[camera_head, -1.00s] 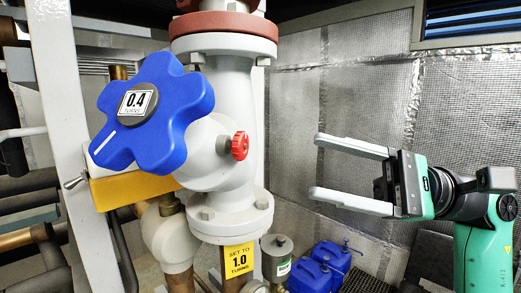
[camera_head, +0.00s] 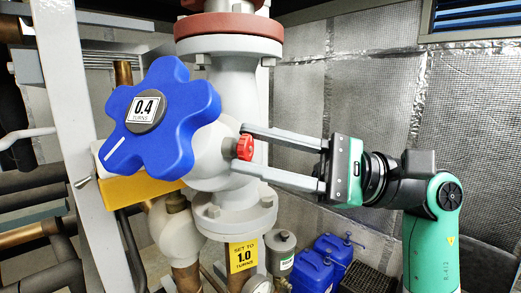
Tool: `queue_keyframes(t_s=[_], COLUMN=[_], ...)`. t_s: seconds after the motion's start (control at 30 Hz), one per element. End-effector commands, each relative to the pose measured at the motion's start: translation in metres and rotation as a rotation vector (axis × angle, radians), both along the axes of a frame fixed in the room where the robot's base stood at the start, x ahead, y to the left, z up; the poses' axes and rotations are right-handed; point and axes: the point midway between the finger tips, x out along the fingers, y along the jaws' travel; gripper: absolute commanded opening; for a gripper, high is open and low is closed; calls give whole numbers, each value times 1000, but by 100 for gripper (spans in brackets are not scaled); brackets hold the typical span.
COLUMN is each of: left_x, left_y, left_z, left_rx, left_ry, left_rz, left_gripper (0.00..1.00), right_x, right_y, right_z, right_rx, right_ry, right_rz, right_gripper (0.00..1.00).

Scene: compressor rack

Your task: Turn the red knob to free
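The small red knob (camera_head: 245,147) sticks out from the right side of the white valve body (camera_head: 212,158). My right gripper (camera_head: 238,148) reaches in from the right with its two long grey fingers spread, one above and one below the knob. The fingertips are around the knob with a visible gap, so the gripper is open. Whether a fingertip touches the knob or valve body cannot be told. The large blue handwheel (camera_head: 178,118) at the left reads 0.4 turns. My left gripper is not in view.
A yellow tag (camera_head: 243,256) reading "set to 1.0 turns" hangs below the lower flange (camera_head: 235,214). Blue canisters (camera_head: 313,270) and a grey filter can (camera_head: 281,253) stand low behind. A white post (camera_head: 75,130) rises at left. The quilted silver wall (camera_head: 375,100) lies behind my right arm.

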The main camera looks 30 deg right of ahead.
Motion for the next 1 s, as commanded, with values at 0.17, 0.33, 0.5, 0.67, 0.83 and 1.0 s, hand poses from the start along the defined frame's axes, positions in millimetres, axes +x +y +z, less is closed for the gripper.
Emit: queue_keyframes(t_s=[0.17,0.33,0.5,0.67,0.83,1.0], left_x=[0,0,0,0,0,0], left_y=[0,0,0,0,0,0], left_z=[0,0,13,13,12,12], left_rx=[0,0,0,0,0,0], left_ry=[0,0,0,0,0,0], left_rz=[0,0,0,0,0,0], left_gripper=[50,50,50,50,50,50], right_x=[0,0,0,0,0,0], right_y=[0,0,0,-1,-1,-1], right_z=[0,0,4,1,1,1], right_rx=[0,-1,-66,-95,-95,-94], right_ry=[0,-1,-64,-96,-96,-96], right_rz=[0,0,1,0,0,0], right_gripper=[9,0,0,0,0,72])
